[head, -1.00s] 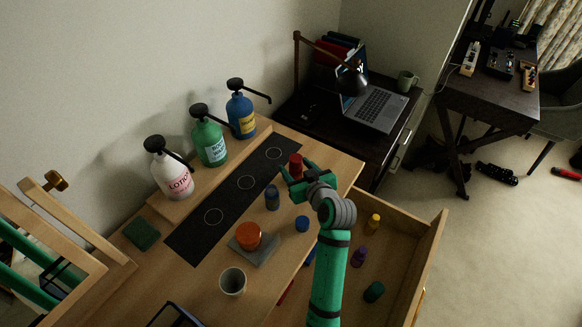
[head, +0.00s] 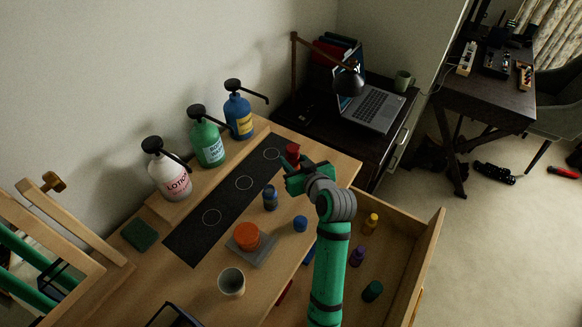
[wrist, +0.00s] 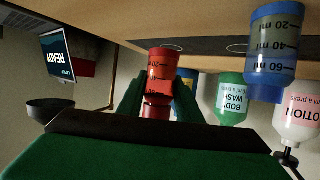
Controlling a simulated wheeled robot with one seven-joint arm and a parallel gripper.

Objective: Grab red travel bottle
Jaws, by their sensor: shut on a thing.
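The red travel bottle (head: 292,151) stands near the far right end of the black strip on the wooden top. My gripper (head: 293,164) is at it, with the green fingers on either side. In the wrist view the red bottle (wrist: 160,72) appears upside down between the two fingers (wrist: 158,95), and its volume marks show. The gripper is shut on it. Part of the bottle is hidden by my gripper in the head view. I cannot tell whether its base touches the surface.
A blue travel bottle (head: 270,197) stands on the strip's near edge. Lotion (head: 172,178), green body wash (head: 208,143) and blue (head: 238,115) pump bottles stand behind. An orange item (head: 246,236), a blue cap (head: 300,223) and a cup (head: 231,282) are nearer. The drawer (head: 400,250) is open.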

